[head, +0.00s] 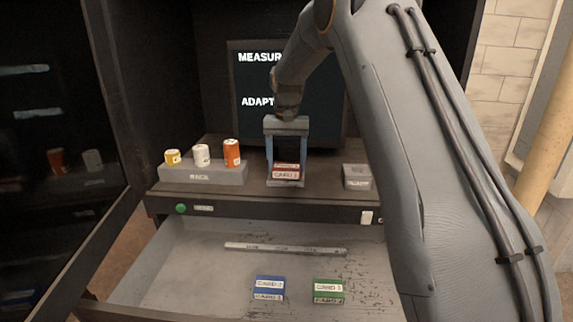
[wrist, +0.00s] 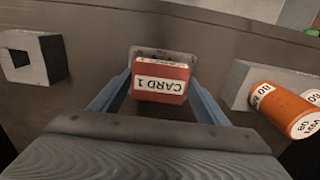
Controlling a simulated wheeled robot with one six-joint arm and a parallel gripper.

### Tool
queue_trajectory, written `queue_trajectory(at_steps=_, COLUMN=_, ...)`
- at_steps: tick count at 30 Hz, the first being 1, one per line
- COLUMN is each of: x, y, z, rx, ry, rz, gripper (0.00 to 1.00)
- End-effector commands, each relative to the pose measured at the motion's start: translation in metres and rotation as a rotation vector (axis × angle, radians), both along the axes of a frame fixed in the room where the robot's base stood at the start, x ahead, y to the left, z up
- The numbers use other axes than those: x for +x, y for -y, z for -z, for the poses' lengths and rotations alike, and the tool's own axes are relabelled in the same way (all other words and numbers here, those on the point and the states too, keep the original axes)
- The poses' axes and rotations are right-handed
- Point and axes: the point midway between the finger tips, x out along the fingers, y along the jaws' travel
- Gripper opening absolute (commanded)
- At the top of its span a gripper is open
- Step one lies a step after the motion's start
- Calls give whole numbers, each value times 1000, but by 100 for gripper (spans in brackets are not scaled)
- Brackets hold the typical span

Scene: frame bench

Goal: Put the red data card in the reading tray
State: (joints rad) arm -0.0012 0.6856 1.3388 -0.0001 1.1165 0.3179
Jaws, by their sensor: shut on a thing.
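The red data card (head: 287,171), labelled CARD 1, is between the two blue-grey fingers of my gripper (head: 287,168), which is shut on it. The wrist view shows the card (wrist: 161,82) upside down between the fingertips (wrist: 160,88). A low grey tray (head: 287,184), which looks like the reading tray, is on the bench top right at the card. Its edge shows behind the card in the wrist view (wrist: 150,51). The card covers most of the tray. I cannot tell whether the card touches its floor or hangs just above it.
A grey rack (head: 203,175) with yellow, white and orange canisters stands left. A small grey block (head: 357,177) with a square opening (wrist: 22,62) stands right. Below, an open drawer (head: 190,262) holds a blue card (head: 269,288), a green card (head: 328,291) and a grey bar (head: 285,249).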

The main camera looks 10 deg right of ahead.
Motion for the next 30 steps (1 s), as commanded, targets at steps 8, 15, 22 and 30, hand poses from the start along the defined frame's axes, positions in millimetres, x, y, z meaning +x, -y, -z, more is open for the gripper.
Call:
queue_trajectory(at_steps=8, x=0, y=-2, z=13, rx=0, ry=1, rz=-2, gripper=44)
queue_trajectory(at_steps=15, x=0, y=-2, z=17, rx=0, ry=0, rz=-3, gripper=44)
queue_trajectory(at_steps=22, x=-1, y=-2, z=26, rx=0, ry=-3, rz=-3, gripper=44)
queue_trajectory(at_steps=30, x=-2, y=-2, z=32, rx=1, ry=-8, rz=-3, gripper=87)
